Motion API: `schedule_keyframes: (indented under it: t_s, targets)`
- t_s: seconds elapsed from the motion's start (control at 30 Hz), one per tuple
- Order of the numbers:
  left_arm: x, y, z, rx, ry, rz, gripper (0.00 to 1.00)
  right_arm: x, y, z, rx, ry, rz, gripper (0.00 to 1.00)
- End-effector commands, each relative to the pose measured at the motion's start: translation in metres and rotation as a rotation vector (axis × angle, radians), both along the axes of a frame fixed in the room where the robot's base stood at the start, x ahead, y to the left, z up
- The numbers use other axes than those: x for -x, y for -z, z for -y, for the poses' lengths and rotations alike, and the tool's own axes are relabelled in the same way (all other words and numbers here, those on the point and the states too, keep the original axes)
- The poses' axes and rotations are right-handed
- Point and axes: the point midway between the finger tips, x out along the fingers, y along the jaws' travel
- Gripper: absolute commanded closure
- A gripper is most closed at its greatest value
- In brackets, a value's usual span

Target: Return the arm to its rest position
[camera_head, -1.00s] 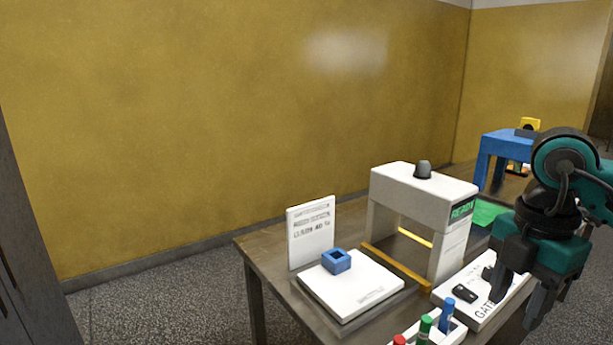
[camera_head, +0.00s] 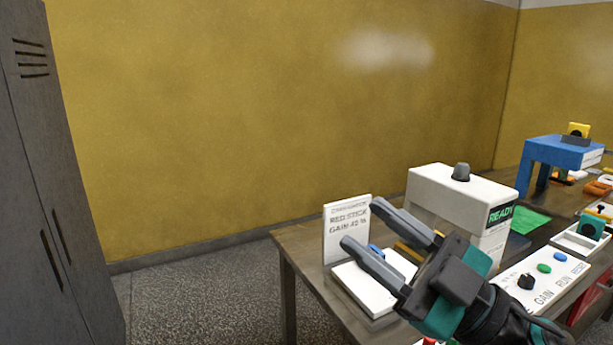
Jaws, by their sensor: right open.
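My right gripper (camera_head: 362,224) is open and empty. Its arm comes in from the lower right, and its two grey fingers point up and left, in front of the sign and the white pad in the picture. My left gripper is out of view. The white arch-shaped machine (camera_head: 450,191) stands on the table behind my right gripper, with a green READY display (camera_head: 501,215).
A white pad (camera_head: 362,288) is partly hidden; only a sliver of the blue block (camera_head: 376,249) shows. A control panel (camera_head: 540,284), blue arch (camera_head: 556,151) and grey locker (camera_head: 60,190) also show.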

Motion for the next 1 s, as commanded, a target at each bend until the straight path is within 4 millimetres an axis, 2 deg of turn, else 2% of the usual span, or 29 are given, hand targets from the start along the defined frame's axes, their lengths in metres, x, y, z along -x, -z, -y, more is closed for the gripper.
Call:
schedule_keyframes:
  t_s: [0.07,0.17,0.27,0.37,0.5,0.6,0.7,0.8,1.0]
  targets:
    - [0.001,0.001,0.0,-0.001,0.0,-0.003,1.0,-0.017,0.008,0.021,-0.114,0.159,-0.093,0.54]
    - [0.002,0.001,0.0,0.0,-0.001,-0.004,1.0,-0.035,0.031,0.052,-0.202,0.368,-0.238,0.54]
    - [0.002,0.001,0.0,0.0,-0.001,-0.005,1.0,-0.045,0.071,0.083,-0.238,0.57,-0.421,0.54]
    - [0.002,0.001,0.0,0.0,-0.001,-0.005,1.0,-0.042,0.124,0.109,-0.221,0.749,-0.638,0.54]
    - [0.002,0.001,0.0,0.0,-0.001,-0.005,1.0,-0.012,0.204,0.134,-0.116,0.932,-0.974,0.54]
    - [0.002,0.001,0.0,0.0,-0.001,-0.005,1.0,0.021,0.25,0.14,-0.014,0.997,-1.186,0.54]
    - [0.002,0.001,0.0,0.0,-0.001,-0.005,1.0,0.052,0.282,0.141,0.081,1.018,-1.352,0.54]
    - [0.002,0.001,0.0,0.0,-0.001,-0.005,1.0,0.081,0.305,0.14,0.166,1.016,-1.488,0.54]
    - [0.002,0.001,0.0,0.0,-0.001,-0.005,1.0,0.137,0.335,0.133,0.325,0.968,-1.718,0.54]
